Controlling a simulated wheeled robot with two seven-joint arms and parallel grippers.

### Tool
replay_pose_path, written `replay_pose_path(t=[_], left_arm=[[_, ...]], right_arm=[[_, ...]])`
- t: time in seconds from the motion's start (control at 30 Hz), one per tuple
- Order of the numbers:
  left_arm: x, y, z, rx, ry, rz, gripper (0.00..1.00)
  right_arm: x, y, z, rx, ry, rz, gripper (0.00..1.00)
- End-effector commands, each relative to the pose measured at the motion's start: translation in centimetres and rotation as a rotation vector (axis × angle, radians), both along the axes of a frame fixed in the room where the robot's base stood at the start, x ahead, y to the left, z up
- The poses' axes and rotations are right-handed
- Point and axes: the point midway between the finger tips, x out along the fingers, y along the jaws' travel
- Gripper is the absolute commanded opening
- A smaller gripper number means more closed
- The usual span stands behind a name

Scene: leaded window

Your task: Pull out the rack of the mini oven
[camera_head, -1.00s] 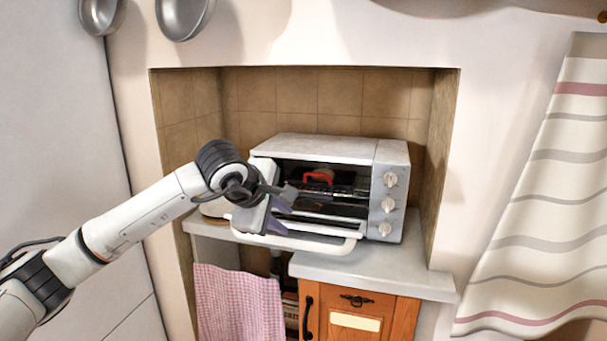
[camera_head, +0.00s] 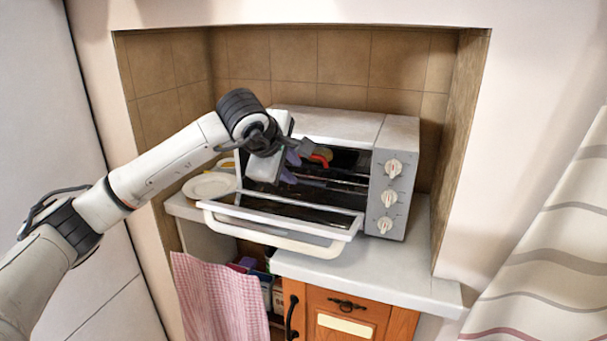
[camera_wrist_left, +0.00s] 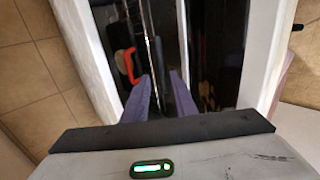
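The white mini oven (camera_head: 340,126) stands in a tiled niche with its glass door (camera_head: 290,213) folded down. Inside the dark cavity, the wire rack (camera_head: 345,186) shows only partly, as thin bars. A red handle (camera_head: 321,159) of something inside shows behind my fingers; it also shows in the left wrist view (camera_wrist_left: 126,65). My left gripper (camera_head: 292,167) is at the left part of the oven opening, above the lowered door. Its purple fingers (camera_wrist_left: 162,95) are apart, with nothing clearly between them. Whether they touch the rack I cannot tell. My right gripper is out of view.
A white plate (camera_head: 210,186) lies on the counter left of the oven. The counter (camera_head: 385,270) is clear in front at the right. A pink checked towel (camera_head: 222,300) hangs below, beside a wooden cabinet (camera_head: 360,318). A striped curtain (camera_head: 560,245) hangs at right.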

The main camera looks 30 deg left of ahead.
Motion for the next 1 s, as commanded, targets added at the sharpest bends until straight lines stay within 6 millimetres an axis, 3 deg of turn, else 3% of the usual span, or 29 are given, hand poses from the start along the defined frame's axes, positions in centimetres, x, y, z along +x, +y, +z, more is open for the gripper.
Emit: replay_pose_path(t=[1.0], left_arm=[[6.9, 1.7, -6.7, -0.002, 0.001, 0.001, 0.25]], right_arm=[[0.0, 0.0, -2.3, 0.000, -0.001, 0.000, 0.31]])
